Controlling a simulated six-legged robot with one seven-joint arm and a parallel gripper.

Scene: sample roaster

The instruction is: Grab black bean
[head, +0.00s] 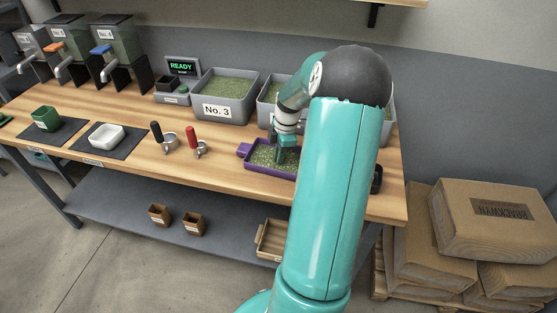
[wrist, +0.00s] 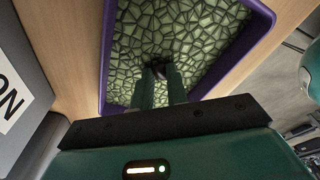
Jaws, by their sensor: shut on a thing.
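A purple tray (head: 256,169) of green beans stands on the wooden bench, partly hidden behind my arm. My gripper (head: 284,153) reaches down into it. In the wrist view the tray's purple rim (wrist: 262,12) surrounds a layer of pale green beans (wrist: 190,28). My gripper (wrist: 160,72) has its fingers close together, low over the beans. A small dark bean (wrist: 159,70) shows between the fingertips, and the jaws are shut on it. The fingers hide part of it, and I cannot tell whether it touches the beans below.
Grey bins of green beans, one the No. 3 bin (head: 224,97), stand behind the tray. Sacks (head: 497,222) are stacked right of the bench.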

